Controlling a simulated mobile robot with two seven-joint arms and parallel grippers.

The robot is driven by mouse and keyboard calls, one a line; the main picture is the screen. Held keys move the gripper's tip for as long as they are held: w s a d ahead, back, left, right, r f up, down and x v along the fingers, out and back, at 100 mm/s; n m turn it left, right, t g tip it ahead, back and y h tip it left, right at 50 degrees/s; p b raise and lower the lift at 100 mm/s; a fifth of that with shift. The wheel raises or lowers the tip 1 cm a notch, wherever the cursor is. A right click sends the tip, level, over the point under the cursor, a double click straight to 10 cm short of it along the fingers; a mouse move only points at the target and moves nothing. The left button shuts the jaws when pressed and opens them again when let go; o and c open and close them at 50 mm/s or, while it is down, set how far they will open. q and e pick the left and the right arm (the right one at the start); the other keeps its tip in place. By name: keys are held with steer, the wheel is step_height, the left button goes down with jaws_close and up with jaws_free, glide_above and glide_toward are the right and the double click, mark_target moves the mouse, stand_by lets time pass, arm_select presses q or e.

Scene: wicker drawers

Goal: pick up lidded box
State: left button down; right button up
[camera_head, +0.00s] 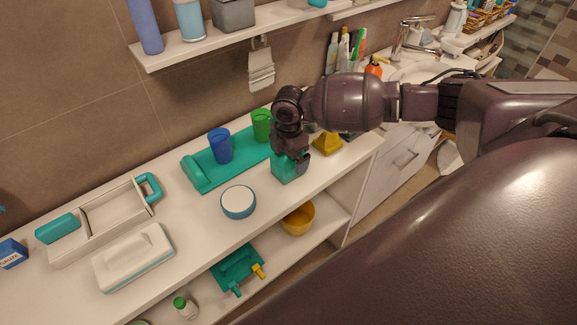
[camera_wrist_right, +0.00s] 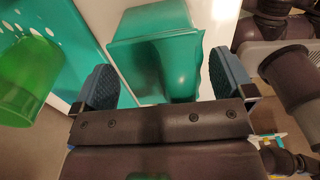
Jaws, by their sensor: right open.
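A teal box-like object (camera_head: 283,171) stands on the white counter, under my right gripper (camera_head: 292,154). In the right wrist view the teal object (camera_wrist_right: 155,35) lies between and just beyond the two blue finger pads. My right gripper is open, with a finger on either side of it; whether they touch it I cannot tell. The gripper hides part of its top in the head view. A white lidded box (camera_head: 133,258) with a teal band lies at the counter's front left, well away from the gripper. My left gripper is not in view.
A teal tray (camera_head: 203,181) holds a blue cup (camera_head: 220,146) and a green cup (camera_head: 262,125) beside the gripper. A round blue-and-white tin (camera_head: 238,202) and a yellow object (camera_head: 327,143) stand nearby. A wall shelf (camera_head: 170,52) runs above.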

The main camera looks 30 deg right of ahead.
steer(key=shift+f, duration=0.2)
steer(key=c, duration=1.1)
steer(key=shift+r, duration=0.1)
